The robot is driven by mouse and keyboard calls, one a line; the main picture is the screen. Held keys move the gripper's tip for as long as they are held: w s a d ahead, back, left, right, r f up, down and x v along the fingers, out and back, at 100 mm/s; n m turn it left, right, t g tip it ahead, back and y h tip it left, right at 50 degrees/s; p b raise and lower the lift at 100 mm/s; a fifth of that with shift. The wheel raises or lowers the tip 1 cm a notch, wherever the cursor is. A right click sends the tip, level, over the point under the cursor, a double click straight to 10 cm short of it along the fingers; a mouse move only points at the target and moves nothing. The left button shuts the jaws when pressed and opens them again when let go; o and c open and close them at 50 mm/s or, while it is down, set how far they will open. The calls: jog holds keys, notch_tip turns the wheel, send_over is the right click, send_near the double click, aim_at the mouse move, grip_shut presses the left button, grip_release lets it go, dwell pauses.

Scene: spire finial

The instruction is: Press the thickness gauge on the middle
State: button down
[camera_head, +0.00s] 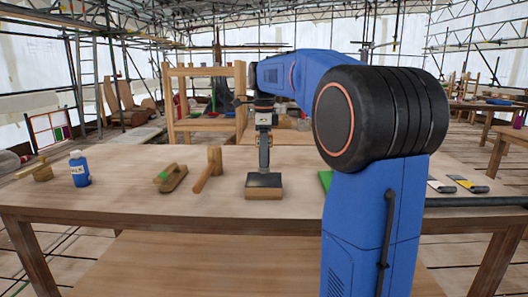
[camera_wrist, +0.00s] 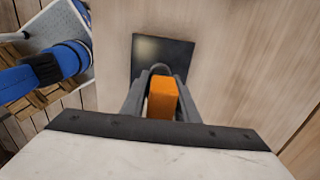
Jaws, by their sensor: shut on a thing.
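My gripper (camera_head: 264,128) points down above a wooden block with a dark square top (camera_head: 264,180). It is shut on an orange-bodied tool (camera_wrist: 163,98), which appears to be the thickness gauge. In the head view its grey lower part (camera_head: 264,158) hangs from the gripper over the middle of the dark top. In the wrist view the dark square (camera_wrist: 160,55) lies beyond the fingers. The fingers partly hide the tool, and I cannot tell whether its lower end touches the dark top.
A mallet (camera_head: 208,170) and a wooden tool (camera_head: 171,178) lie left of the block. A blue bottle (camera_head: 79,170) stands farther left on the workbench (camera_head: 130,205). Flat tools (camera_head: 466,184) lie at the right, and a wooden rack (camera_head: 177,105) stands behind. My arm hides some bench.

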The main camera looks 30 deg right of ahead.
jog(key=shift+f, duration=1.45)
dwell(1.6)
jog(key=shift+r, duration=2.55)
jog(key=shift+f, duration=0.15)
jog(key=shift+f, duration=2.15)
jog(key=c, duration=1.3)
grip_release()
jog(key=shift+r, duration=0.1)
